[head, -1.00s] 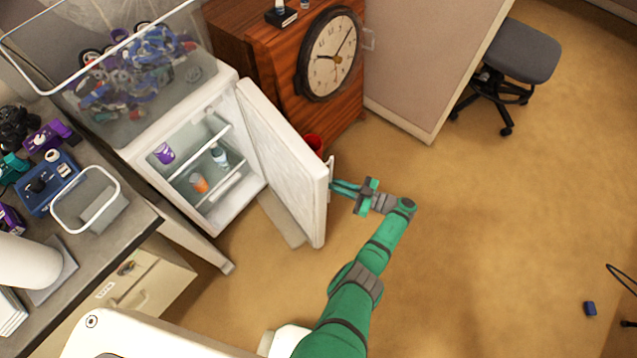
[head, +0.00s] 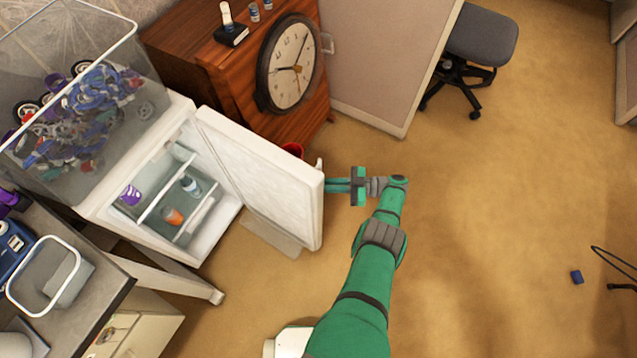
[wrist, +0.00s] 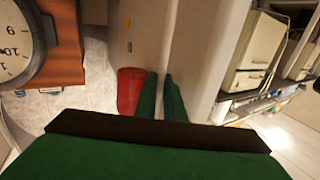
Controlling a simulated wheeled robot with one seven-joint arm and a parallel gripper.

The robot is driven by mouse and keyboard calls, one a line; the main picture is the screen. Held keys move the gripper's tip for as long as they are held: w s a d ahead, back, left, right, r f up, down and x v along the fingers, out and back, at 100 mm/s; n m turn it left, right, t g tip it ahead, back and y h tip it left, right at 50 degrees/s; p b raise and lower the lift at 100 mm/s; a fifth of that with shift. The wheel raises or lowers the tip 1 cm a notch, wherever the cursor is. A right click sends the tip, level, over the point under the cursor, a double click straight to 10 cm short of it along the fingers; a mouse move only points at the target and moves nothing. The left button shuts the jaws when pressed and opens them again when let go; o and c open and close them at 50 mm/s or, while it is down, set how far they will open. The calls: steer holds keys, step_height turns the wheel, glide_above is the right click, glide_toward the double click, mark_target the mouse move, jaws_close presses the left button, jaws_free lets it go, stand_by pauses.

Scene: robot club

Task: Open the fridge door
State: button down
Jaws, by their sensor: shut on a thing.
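The small white fridge (head: 105,215) is open, with shelves showing inside. Its door (head: 265,185) stands swung well out to the right of the body. The door handle (head: 319,168) is at the door's free edge. My green gripper (head: 332,185) is shut on the handle from the right. In the wrist view my two fingers (wrist: 161,95) lie close together against the pale door (wrist: 190,45); the handle between them is mostly hidden there. A purple cup, an orange item and a bottle (head: 191,186) sit on the fridge shelves.
A clear bin of wheels and parts (head: 80,110) sits on the fridge. A wooden cabinet with a clock (head: 291,62) stands behind the door, with a red bin (head: 292,149) beside it. A desk (head: 75,290) is at lower left. The floor to the right is mostly clear.

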steer(key=shift+w+a+r, duration=0.15)
steer(key=c, duration=2.1)
jaws_free()
steer(key=shift+o, duration=1.3)
steer(key=shift+a, duration=0.1)
steer(key=shift+d, duration=0.2)
